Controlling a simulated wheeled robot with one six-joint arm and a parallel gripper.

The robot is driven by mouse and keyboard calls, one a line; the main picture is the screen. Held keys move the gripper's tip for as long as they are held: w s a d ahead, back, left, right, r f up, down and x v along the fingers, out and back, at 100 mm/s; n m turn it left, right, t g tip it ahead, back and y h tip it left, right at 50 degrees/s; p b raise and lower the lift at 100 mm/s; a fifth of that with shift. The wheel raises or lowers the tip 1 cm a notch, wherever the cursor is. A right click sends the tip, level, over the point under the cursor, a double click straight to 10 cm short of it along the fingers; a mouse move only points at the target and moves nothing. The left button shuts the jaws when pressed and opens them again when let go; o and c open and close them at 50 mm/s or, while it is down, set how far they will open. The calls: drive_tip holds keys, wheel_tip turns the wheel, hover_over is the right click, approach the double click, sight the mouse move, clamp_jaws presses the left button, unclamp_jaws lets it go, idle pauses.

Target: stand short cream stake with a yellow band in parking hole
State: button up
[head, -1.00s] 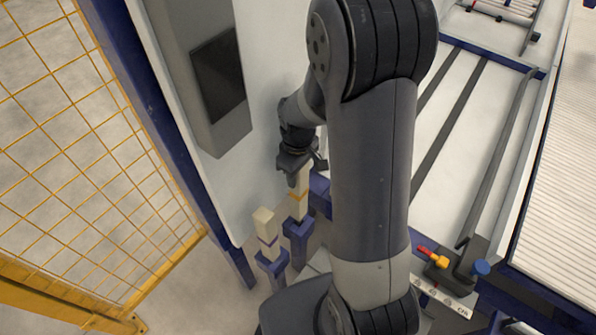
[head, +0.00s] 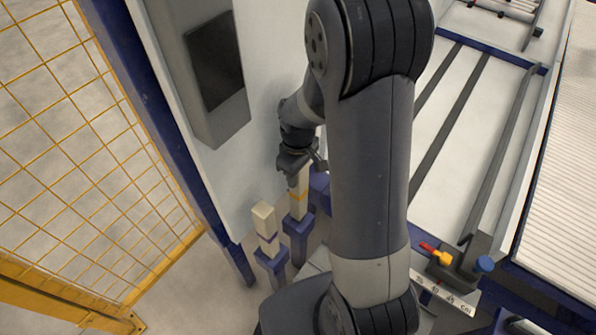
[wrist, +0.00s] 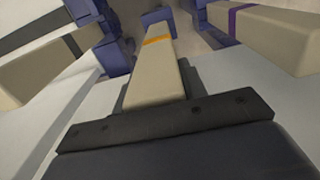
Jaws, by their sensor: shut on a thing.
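The short cream stake with a yellow band (head: 299,198) stands about upright, its upper end in my gripper (head: 301,167). My gripper is shut on it. Its lower end meets a blue holder (head: 297,225); I cannot tell how deep it sits in the hole. The wrist view shows the stake (wrist: 155,78) running away from the jaws, its yellow-orange band near the far end, at the blue holder (wrist: 157,15).
A cream stake with a purple band (head: 264,221) stands in another blue holder (head: 270,262) close on the left. A white panel with a grey box (head: 215,80) rises behind my gripper. A yellow mesh fence (head: 80,150) stands at far left.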

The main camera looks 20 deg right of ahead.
drive_tip(key=shift+f, duration=0.1)
idle(0.3)
drive_tip(key=shift+f+b, duration=0.95)
drive_tip(key=shift+f, duration=0.15)
drive_tip(key=o, duration=1.3)
drive_tip(key=shift+r, duration=0.15)
wheel_tip(320, 180, up, 11)
drive_tip(key=shift+f+p, duration=0.2)
drive_tip(key=shift+p, duration=0.8)
